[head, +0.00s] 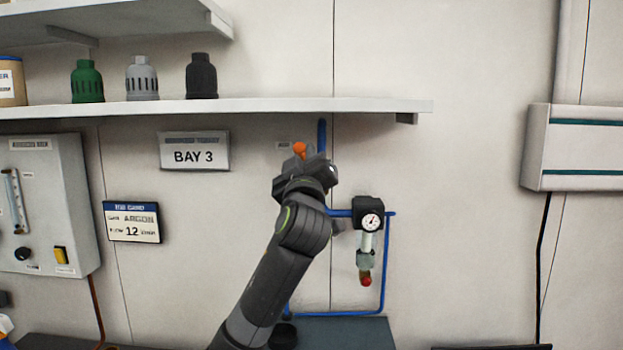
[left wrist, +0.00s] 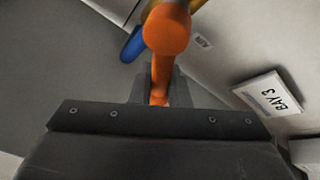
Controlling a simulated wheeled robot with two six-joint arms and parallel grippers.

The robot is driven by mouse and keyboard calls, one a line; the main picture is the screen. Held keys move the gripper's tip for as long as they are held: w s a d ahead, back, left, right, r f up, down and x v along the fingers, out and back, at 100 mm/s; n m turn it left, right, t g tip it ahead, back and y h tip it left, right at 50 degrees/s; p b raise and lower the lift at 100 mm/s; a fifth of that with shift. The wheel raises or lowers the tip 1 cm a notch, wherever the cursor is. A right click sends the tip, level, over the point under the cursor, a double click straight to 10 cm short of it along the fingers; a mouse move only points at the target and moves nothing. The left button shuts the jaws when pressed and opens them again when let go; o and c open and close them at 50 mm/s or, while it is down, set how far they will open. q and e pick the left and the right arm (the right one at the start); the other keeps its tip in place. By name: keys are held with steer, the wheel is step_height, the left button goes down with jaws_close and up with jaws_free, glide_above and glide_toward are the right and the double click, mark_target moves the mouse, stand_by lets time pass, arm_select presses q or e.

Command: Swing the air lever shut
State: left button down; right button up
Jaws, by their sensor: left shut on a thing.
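The air lever (head: 300,149) is orange and shows at the tip of my left gripper (head: 312,166) in the head view. In the left wrist view the orange lever (left wrist: 166,40) has a round knob end and runs down between the jaws. My left gripper (left wrist: 157,92) is shut on it. A blue air pipe (head: 322,136) rises just behind the gripper. The valve body is mostly hidden behind my gripper in the head view; a bit of yellow (left wrist: 196,5) shows behind the lever in the left wrist view. My right gripper is in neither view.
A gauge and regulator (head: 370,222) hang on the wall right of my arm. A shelf (head: 260,106) with several nozzle caps runs above the gripper. A BAY 3 sign (head: 194,166) is at left. The wall between regulator and the right box (head: 575,150) is clear.

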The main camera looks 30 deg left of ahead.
arm_select(q)
steer(key=shift+s+a+f+n+g+y+b, duration=0.35)
steer(key=shift+f+n+g+y+b, duration=0.65)
steer(key=shift+n+b, duration=1.6)
steer(key=shift+s+a+f+n+g+y+b, duration=0.2)
steer(key=shift+a+f+n+g+b, duration=0.45)
steer(key=shift+n+g+b, duration=1.45)
steer(key=shift+s+a+f+n+g+y+b, duration=0.25)
steer(key=shift+f+n+g+y+b, duration=0.55)
steer(key=shift+n+b, duration=2.35)
steer(key=shift+f+n, duration=0.2)
steer(key=shift+n, duration=0.05)
steer(key=c, duration=1.5)
jaws_free()
steer(key=shift+o, duration=0.6)
steer(key=shift+s+a, duration=0.1)
steer(key=shift+s, duration=0.05)
